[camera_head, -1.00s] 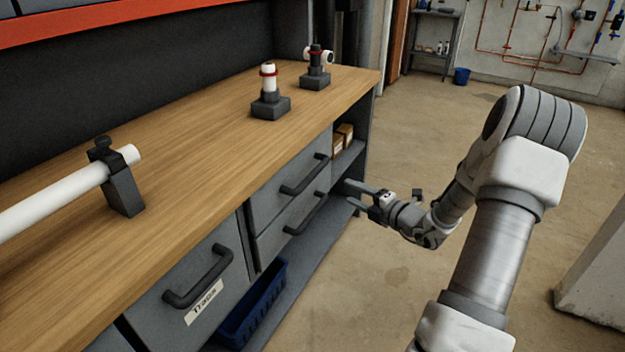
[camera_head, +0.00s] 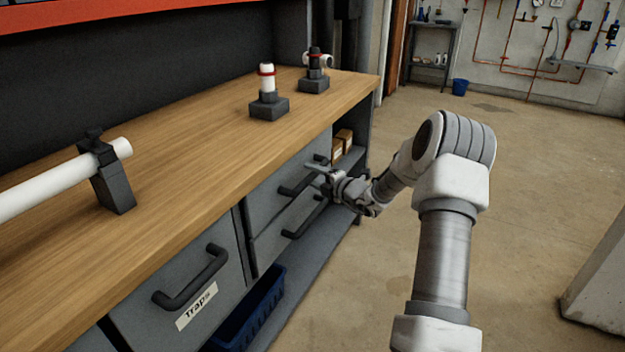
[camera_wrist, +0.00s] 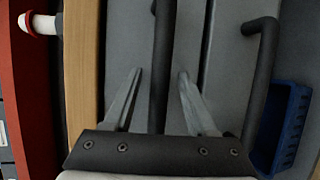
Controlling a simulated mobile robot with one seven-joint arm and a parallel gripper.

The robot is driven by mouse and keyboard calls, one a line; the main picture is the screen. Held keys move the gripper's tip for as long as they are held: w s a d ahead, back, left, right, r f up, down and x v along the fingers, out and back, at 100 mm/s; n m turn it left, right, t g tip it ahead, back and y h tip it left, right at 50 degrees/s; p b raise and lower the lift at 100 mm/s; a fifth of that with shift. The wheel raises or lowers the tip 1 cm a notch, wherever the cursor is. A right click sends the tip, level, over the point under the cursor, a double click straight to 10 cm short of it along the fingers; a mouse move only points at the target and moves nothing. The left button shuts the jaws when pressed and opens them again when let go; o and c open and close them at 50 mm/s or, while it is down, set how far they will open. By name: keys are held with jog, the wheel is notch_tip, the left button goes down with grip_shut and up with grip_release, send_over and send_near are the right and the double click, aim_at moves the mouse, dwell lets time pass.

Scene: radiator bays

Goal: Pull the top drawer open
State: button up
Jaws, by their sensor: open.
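The top drawer (camera_head: 262,200) is a grey front just under the wooden worktop and looks shut. Its dark bar handle (camera_head: 292,188) is partly hidden by my gripper (camera_head: 318,171). In the wrist view the top drawer's handle (camera_wrist: 161,50) runs lengthwise between the two fingers of my gripper (camera_wrist: 160,78). The fingers are apart, one on each side of the bar, with visible space to each. The lower drawer's handle (camera_wrist: 262,85) lies to the right of the fingers, and it shows in the head view (camera_head: 305,218) below my gripper.
The wooden worktop (camera_head: 190,155) carries a clamped white pipe (camera_head: 60,185) and two small fittings on stands (camera_head: 268,95). A drawer labelled Traps (camera_head: 195,300) is nearer. A blue bin (camera_head: 255,310) sits on the low shelf.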

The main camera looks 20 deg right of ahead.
jog(key=shift+w, duration=0.2)
jog(key=shift+c, duration=0.2)
grip_shut()
dwell(1.2)
